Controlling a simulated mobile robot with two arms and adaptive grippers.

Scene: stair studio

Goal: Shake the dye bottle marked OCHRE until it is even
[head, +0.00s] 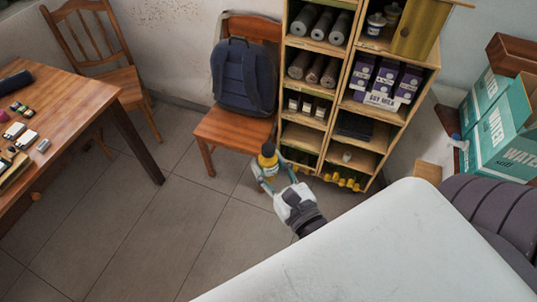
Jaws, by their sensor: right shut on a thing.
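A small yellow bottle (268,162) with a dark cap and a pale label is held upright by my right gripper (267,177). The gripper's fingers are shut around its body. The label is too small to read, so I cannot tell whether it says OCHRE. The bottle is in the air above the tiled floor, in front of the shelf and the chair. My left gripper is not in view.
A wooden shelf (349,50) with rolls, boxes and jars stands behind the gripper. A wooden chair (222,131) holds a blue backpack (244,77). A wooden table (84,96) with small items stands left. Teal boxes (497,128) stand right. The floor (165,235) at lower left is clear.

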